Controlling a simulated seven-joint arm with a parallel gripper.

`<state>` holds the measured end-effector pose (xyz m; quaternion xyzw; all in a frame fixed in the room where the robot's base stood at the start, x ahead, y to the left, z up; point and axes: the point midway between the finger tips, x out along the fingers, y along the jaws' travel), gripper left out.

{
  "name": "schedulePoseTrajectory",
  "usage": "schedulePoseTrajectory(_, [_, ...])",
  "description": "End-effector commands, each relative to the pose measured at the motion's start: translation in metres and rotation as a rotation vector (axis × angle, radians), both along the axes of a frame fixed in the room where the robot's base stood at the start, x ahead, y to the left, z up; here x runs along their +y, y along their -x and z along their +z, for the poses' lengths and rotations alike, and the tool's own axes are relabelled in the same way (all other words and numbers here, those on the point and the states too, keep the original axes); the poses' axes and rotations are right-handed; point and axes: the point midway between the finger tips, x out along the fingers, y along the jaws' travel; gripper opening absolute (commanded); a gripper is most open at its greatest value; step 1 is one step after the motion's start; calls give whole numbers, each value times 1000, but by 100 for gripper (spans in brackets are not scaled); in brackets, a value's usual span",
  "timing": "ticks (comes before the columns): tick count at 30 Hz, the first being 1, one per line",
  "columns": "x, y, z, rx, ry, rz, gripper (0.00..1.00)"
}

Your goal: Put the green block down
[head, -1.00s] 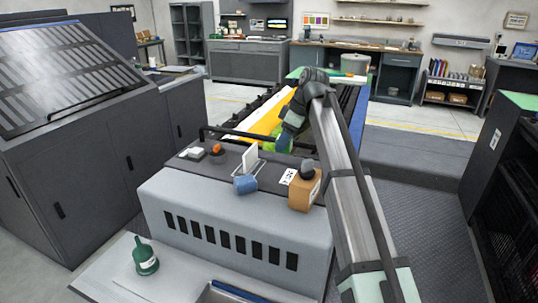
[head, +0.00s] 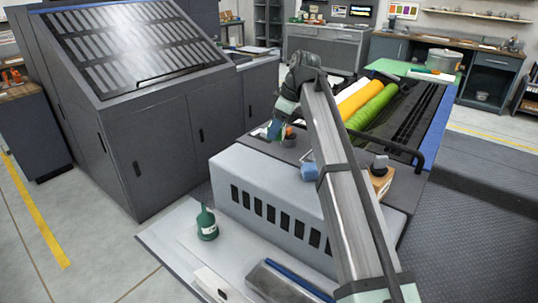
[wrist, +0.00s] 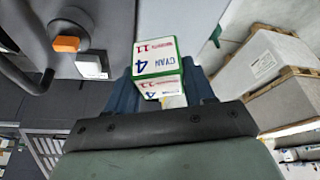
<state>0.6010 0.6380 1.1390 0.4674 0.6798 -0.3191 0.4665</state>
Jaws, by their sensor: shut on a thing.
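The green block (wrist: 158,58) shows in the wrist view with green edges and white label faces reading "CYAN 4" and "11". My gripper (wrist: 160,82) is shut on it, with a blue finger at each side. In the head view my gripper (head: 273,128) is near the left back edge of the grey machine housing's dark top (head: 300,147). The block is too small and hidden there to make out. I cannot tell how high it is held.
An orange knob (wrist: 66,44) is near my gripper. A green bottle (head: 207,224) stands on the pale front ledge. Yellow (head: 358,98) and green rollers (head: 372,106) lie behind.

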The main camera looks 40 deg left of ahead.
Motion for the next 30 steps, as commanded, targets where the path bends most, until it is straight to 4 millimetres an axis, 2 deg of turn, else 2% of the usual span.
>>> schedulePoseTrajectory(1, [12, 3, 1, -3, 1, 2, 23])
schedulePoseTrajectory(4, [33, 4, 2, -12, 2, -23, 23])
schedulePoseTrajectory(6, [40, -8, 4, -19, 2, -83, 23])
schedulePoseTrajectory(12, [49, -25, 7, -23, -12, -237, 23])
schedulePoseTrajectory(20, [51, -29, 7, 0, -24, -359, 23])
schedulePoseTrajectory(23, [51, -29, -1, 5, -22, -369, 23])
schedulePoseTrajectory(30, [50, -28, -38, 6, -21, -369, 23])
